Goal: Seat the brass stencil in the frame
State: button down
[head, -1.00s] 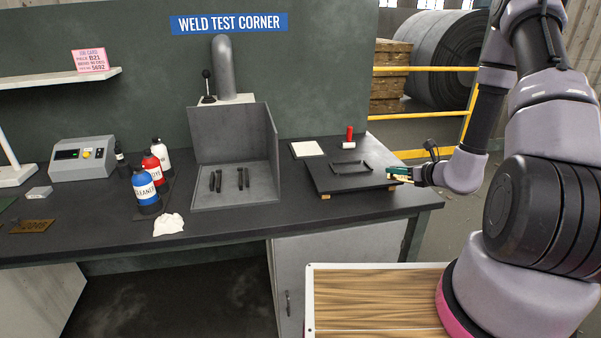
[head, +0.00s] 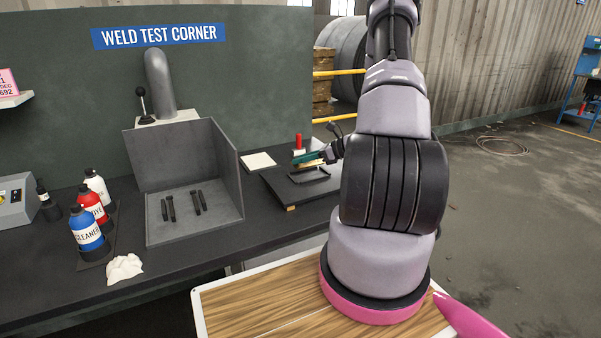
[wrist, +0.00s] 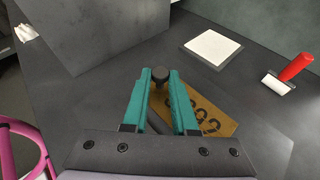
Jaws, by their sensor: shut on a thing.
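The brass stencil (wrist: 208,112), a flat plate with cut-out digits, shows under and right of the fingers in the wrist view. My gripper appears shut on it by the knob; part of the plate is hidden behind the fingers. In the head view the stencil is a thin tan strip (head: 311,163) under my gripper (head: 306,158). It is above a black board (head: 279,192) with a low dark raised frame (head: 312,179). Whether they touch is unclear.
A white square pad (head: 259,161) and a red-handled roller (head: 298,143) lie behind the board. A grey metal booth (head: 230,165) with several dark rods inside stands to the left. Bottles (head: 88,233) and a white cloth (head: 124,268) are farther left.

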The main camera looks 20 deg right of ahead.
aim_at(302, 179)
jog(key=shift+f, duration=2.3)
jog(key=shift+d, duration=0.1)
jog(key=shift+f, duration=0.15)
jog(key=c, duration=0.7)
grip_release()
